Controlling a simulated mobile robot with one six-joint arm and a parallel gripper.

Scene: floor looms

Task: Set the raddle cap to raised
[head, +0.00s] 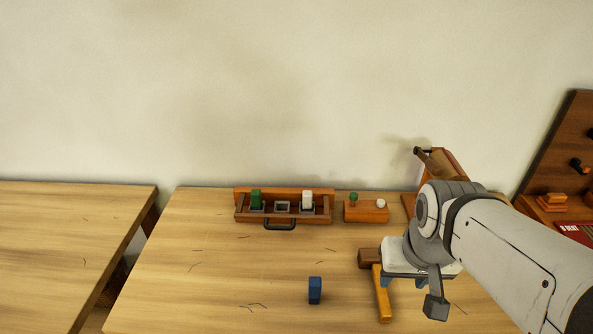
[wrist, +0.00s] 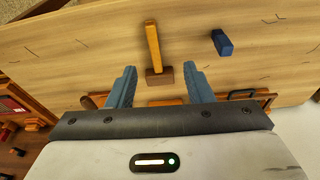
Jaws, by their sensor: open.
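I cannot tell for sure which part is the raddle cap. A wooden fixture with a tilted brown bar (head: 432,162) stands at the back right in the head view, partly hidden by my arm. A long wooden holder (head: 325,217) with a black handle (head: 280,227) stands at the back middle. My gripper (head: 403,283) is open over the front right of the table. In the wrist view, my gripper (wrist: 160,70) has its blue fingers spread, with nothing held, above a wooden mallet (wrist: 153,45). Whether it touches the mallet is unclear.
The mallet (head: 381,292) lies beside my gripper. A blue block (head: 315,290) stands left of it. An orange block with green and white pegs (head: 366,212) sits by the holder. The left-middle tabletop is clear. A gap separates another table (head: 60,250) at left.

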